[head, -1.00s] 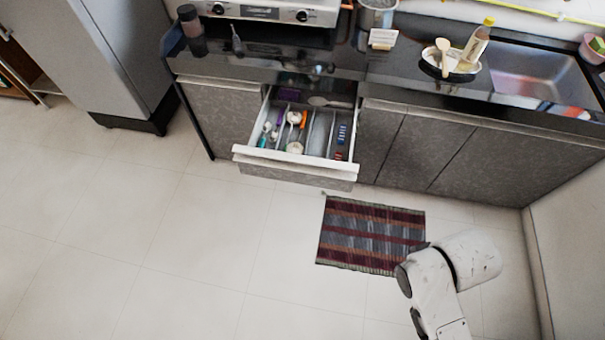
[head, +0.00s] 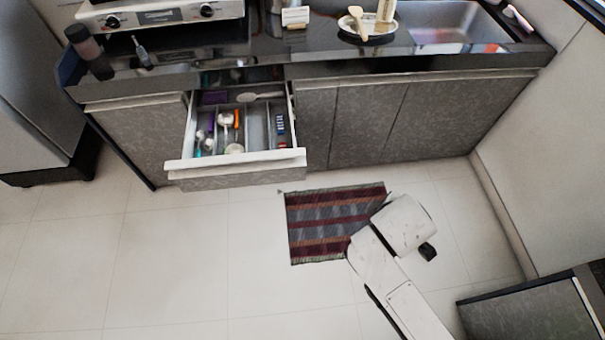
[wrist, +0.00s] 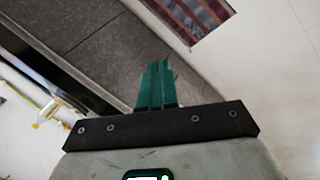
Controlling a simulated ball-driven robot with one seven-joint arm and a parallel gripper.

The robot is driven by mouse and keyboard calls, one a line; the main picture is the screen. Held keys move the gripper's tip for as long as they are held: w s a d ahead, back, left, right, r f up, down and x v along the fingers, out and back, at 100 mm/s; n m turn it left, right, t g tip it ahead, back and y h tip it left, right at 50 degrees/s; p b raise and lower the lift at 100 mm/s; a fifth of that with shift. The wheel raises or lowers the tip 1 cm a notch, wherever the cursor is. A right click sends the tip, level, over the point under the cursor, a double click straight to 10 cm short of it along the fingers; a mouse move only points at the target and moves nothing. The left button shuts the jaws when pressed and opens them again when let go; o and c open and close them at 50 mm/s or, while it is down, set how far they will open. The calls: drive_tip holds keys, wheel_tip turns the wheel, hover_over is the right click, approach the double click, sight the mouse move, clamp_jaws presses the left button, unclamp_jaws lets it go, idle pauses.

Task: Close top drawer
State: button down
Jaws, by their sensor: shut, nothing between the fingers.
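The top drawer (head: 237,161) stands pulled out from the counter front in the head view. It is open and holds utensils in divided compartments. My gripper (wrist: 158,66) shows in the wrist view with its teal fingers together and nothing between them. The fingers are not visible in the head view, where my white arm is at the lower right, over the striped rug and well to the right of the drawer. The drawer is not clearly seen in the wrist view.
The striped rug (head: 320,235) lies on the floor right of the drawer. The black counter (head: 330,62) above carries a bowl with a wooden spoon, a bottle and a dark jar (head: 88,52). Another cabinet (head: 535,310) is at the lower right. The floor left of the rug is clear.

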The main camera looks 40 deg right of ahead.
drive_tip(key=w+d+f+n+t+h+b, duration=0.25)
drive_tip(key=w+f+n+b, duration=0.2)
drive_tip(key=b, duration=0.25)
drive_tip(key=n+t+h+b, duration=0.2)
drive_tip(key=n+t+b, duration=0.8)
drive_tip(key=n+b, duration=1.1)
approach(305, 164)
drive_tip(key=s+a+r+p, duration=0.2)
drive_tip(key=s+a+r, duration=0.1)
drive_tip(key=s+r, duration=0.15)
drive_tip(key=shift+n, duration=0.35)
drive_tip(key=x, duration=0.4)
drive_tip(key=b+x, duration=0.1)
drive_tip(key=x, duration=0.3)
drive_tip(key=f+b+x, duration=0.1)
drive_tip(key=x, duration=0.4)
drive_tip(key=shift+w+d, duration=0.1)
